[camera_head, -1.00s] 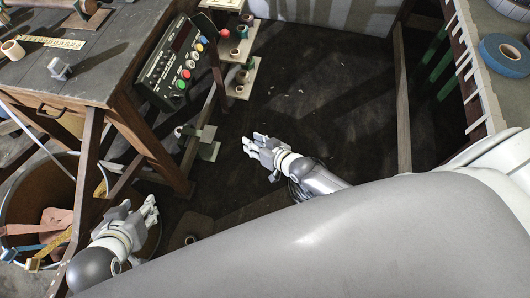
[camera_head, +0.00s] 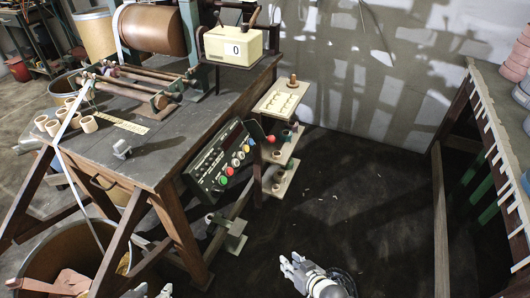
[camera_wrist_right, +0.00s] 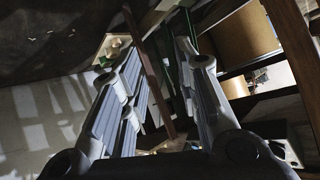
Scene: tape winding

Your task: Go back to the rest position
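My right gripper (camera_head: 288,264) shows at the bottom of the head view, over the dark floor right of the workbench. It is apart from everything around it. In the right wrist view its two fingers (camera_wrist_right: 165,85) stand apart with nothing between them, so it is open and empty. Only the tips of my left gripper (camera_head: 152,291) show at the bottom edge of the head view, near the round bin below the bench. Whether it is open or shut cannot be made out.
The wooden workbench (camera_head: 160,165) carries a winding machine with a brown drum (camera_head: 152,28), a counter box (camera_head: 232,48) and several tape rolls. A control panel (camera_head: 218,160) and small shelves (camera_head: 280,98) jut from its right side. A slatted rack stands right; the floor (camera_head: 345,200) between is clear.

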